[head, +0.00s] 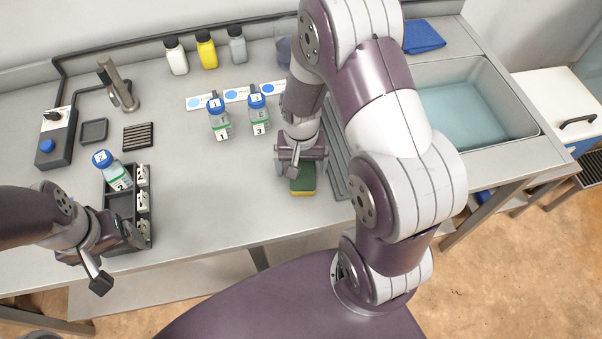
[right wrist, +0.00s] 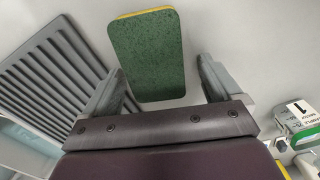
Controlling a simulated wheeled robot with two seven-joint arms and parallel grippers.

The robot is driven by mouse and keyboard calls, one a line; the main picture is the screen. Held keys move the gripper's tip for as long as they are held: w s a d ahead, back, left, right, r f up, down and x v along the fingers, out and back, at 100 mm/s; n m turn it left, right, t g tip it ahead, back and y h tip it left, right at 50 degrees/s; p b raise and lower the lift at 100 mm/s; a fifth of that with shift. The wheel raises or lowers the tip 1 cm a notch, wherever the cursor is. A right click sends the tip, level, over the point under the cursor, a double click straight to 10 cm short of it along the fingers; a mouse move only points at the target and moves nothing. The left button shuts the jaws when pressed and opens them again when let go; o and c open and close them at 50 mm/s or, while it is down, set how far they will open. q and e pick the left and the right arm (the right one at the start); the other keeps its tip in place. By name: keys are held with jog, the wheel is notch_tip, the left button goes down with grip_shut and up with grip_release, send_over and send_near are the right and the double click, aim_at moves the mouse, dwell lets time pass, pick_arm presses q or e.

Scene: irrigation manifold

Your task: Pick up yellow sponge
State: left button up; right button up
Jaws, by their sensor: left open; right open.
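The sponge (head: 303,182) lies on the grey counter just left of the ribbed drainboard, with a green face up and a yellow edge. In the right wrist view the sponge (right wrist: 147,57) shows its speckled green face between the two fingers. My right gripper (head: 300,168) is open and comes down over the sponge, partly covering it in the head view. In the wrist view a gap shows between the sponge and the right finger. My left gripper (head: 119,260) is open and empty at the counter's front left, beside the black caddy (head: 123,205).
Two blue-capped bottles, one marked 1 (head: 219,122) and one marked 3 (head: 259,115), stand left of my right gripper. Another bottle (head: 112,172) sits tilted in the caddy. The drainboard (right wrist: 55,70) and sink (head: 465,105) lie to the right. The middle counter is clear.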

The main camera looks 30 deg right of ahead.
aim_at(303, 167)
jog(key=shift+d+f, duration=0.1)
jog(key=shift+d, duration=0.15)
jog(key=shift+a, duration=0.1)
jog(key=c, duration=1)
jog(key=r, duration=0.4)
jog(key=shift+s+r, duration=0.3)
jog(key=shift+r, duration=0.05)
jog(key=s+r, duration=0.2)
jog(key=s, duration=0.1)
jog(key=s+a+r, duration=0.1)
jog(key=s+r, duration=0.1)
jog(key=s, duration=0.2)
jog(key=s+a+r, duration=0.1)
jog(key=s+r, duration=0.1)
jog(key=s, duration=0.2)
jog(key=shift+r+p, duration=0.2)
jog(key=shift+p, duration=0.2)
